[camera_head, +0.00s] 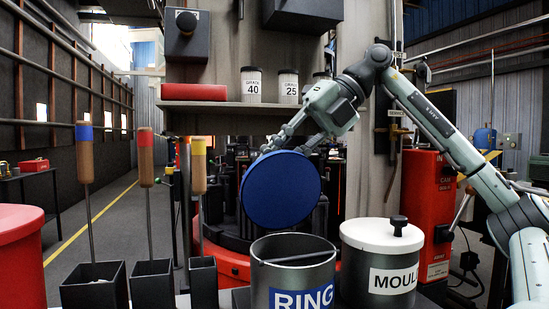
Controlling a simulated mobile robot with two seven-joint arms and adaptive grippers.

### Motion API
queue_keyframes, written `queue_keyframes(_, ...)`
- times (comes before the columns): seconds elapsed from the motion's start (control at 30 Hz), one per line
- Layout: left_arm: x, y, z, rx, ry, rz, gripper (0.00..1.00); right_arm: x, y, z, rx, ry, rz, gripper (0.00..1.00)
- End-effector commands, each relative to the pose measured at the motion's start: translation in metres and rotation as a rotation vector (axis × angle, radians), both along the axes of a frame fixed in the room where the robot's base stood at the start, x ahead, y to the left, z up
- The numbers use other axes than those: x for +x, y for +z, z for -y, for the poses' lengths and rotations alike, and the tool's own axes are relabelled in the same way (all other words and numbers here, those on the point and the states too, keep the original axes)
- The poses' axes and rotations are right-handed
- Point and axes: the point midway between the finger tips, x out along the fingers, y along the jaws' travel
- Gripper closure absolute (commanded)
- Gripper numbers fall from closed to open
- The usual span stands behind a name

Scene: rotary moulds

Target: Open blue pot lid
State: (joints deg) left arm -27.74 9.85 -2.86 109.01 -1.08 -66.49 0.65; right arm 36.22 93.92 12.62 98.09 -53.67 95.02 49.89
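The blue pot lid (280,190) is held up and tilted, its flat round face towards me, behind and above the grey pot labelled RING (293,278). That pot is uncovered, with its open rim showing. My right gripper (288,143) comes in from the upper right, with its fingers at the lid's top edge. It appears shut on the lid; the exact grip and any knob are hidden behind the lid. My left gripper is not in view.
Right of the pot stands a pot labelled MOULD, with a white lid (381,234) and black knob. At left, several tools with coloured handles stand in black holders (153,285); a red drum (20,255) is beside them. A shelf (235,106) with jars is behind.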

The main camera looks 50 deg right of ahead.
Motion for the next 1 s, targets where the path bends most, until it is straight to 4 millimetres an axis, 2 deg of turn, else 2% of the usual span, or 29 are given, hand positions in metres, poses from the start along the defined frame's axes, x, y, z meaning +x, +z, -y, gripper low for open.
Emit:
queue_keyframes(0.27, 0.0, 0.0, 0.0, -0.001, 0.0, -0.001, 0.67, 0.0, 0.001, 0.0, 0.001, -0.001, 0.001, 1.0)
queue_keyframes(0.3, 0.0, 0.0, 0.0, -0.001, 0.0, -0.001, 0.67, 0.0, 0.001, 0.0, 0.001, -0.001, 0.001, 0.8)
queue_keyframes(0.5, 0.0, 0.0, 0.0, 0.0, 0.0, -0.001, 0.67, 0.0, 0.0, 0.0, 0.001, -0.001, -0.001, 0.57)
queue_keyframes(0.83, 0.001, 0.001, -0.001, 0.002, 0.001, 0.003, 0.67, -0.002, 0.002, 0.002, 0.001, -0.001, -0.001, 0.57)
queue_keyframes(1.0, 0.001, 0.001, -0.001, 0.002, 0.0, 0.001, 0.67, -0.013, 0.018, 0.013, 0.0, -0.004, 0.0, 0.57)
